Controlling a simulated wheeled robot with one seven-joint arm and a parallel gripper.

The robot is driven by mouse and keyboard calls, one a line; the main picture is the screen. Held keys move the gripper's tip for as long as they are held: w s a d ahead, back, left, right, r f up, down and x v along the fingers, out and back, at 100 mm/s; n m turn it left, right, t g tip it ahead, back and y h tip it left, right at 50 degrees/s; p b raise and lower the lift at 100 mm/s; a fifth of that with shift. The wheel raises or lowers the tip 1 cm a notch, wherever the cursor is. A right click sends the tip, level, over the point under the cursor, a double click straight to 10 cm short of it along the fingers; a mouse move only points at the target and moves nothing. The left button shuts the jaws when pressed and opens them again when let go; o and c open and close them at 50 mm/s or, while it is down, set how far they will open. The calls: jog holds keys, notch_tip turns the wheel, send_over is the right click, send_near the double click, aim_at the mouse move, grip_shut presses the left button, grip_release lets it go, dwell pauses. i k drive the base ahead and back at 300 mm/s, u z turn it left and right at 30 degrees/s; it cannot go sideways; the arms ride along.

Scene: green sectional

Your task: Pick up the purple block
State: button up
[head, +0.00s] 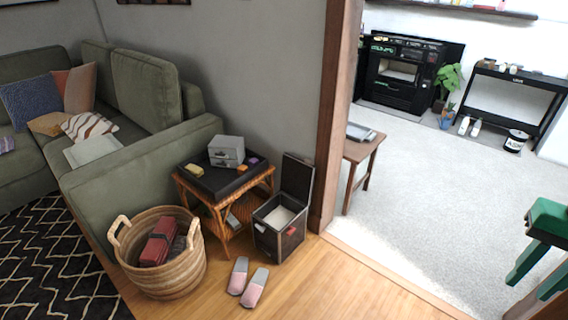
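The purple block (253,161) is small and lies on the dark top of a wicker side table (205,192), near its back right edge. It is beside an orange-yellow block (242,168) and just right of a grey box (226,150). A yellow block (194,169) lies at the table's left. My gripper (527,276) appears to be the green part at the right edge, partly cut off. Its two fingers point down, apart, with nothing seen between them. It is far to the right of the table.
A wicker basket (188,272) with dark red items stands in front of the table. An open-lidded dark box (264,238) is at its right, with pink-grey slippers (255,288) on the wood floor. A green sofa (150,165) is left; a wooden door post (338,120) rises right. Floor is clear front right.

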aim_at(253, 162)
jog(key=z, duration=0.1)
jog(key=i, duration=1)
jog(key=u, duration=0.05)
